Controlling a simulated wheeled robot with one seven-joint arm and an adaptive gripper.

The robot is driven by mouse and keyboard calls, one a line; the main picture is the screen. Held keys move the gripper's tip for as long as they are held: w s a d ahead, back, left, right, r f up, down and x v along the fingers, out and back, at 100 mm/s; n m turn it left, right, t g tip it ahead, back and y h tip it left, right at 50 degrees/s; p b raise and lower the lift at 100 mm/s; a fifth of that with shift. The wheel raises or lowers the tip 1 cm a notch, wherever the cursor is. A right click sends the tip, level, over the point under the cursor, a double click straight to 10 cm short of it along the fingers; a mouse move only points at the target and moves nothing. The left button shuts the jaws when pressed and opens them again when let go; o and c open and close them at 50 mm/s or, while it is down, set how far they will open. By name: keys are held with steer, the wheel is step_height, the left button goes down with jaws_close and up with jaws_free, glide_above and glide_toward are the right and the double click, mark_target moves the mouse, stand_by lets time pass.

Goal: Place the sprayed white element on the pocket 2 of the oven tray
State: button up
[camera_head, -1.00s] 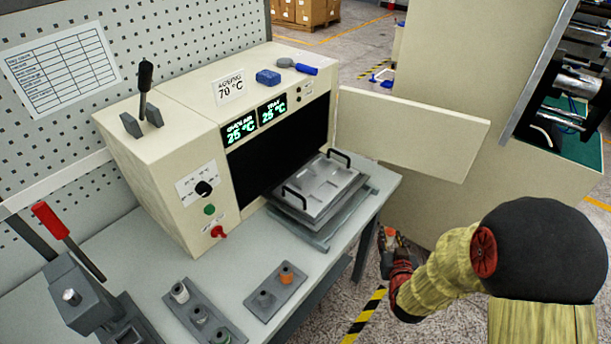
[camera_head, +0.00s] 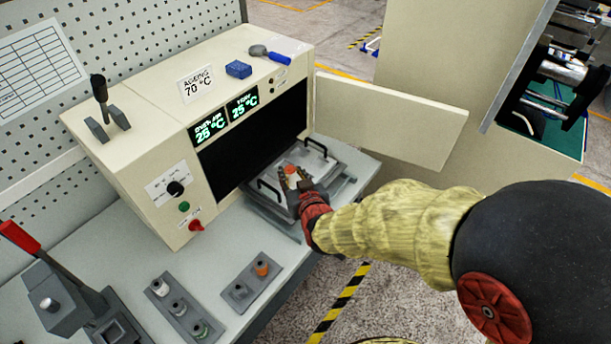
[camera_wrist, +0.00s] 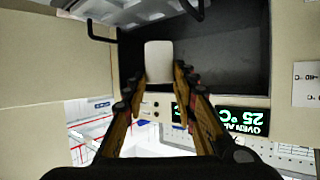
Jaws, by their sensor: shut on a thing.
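My gripper (camera_head: 294,180) is over the oven tray (camera_head: 327,170), in front of the oven opening. In the wrist view its fingers (camera_wrist: 158,78) are shut on a plain white element (camera_wrist: 158,62) that shows between the fingertips. In the head view the element cannot be made out clearly at the fingertips. The grey metal tray has shallow pockets and two black handles, and my gripper hides part of it. Its edge and handles also show at the top of the wrist view (camera_wrist: 135,12). Which pocket lies below the element cannot be told.
The oven (camera_head: 150,150) stands behind the tray, with its door (camera_head: 390,115) swung open to the right. Holders with small spindles (camera_head: 178,308) (camera_head: 250,283) stand at the front of the bench. A red-handled lever press (camera_head: 55,290) is at the left.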

steer(key=w+d+f, duration=0.1)
steer(key=w+f, duration=0.1)
steer(key=w, duration=0.1)
steer(key=w+d+f, duration=0.1)
steer(key=w+f, duration=0.2)
steer(key=w+d+f+b, duration=0.1)
steer(key=w+f, duration=0.2)
steer(key=w, duration=0.1)
steer(key=shift+w+d+f, duration=0.1)
steer(key=shift+d+f, duration=0.05)
steer(key=shift+d, duration=0.2)
steer(key=shift+w+f, duration=0.15)
steer(key=shift+f, duration=0.15)
steer(key=shift+f+b, duration=0.3)
steer(key=shift+f, duration=1.1)
steer(key=shift+f, duration=0.2)
steer(key=o, duration=1.2)
steer(key=shift+c, duration=0.2)
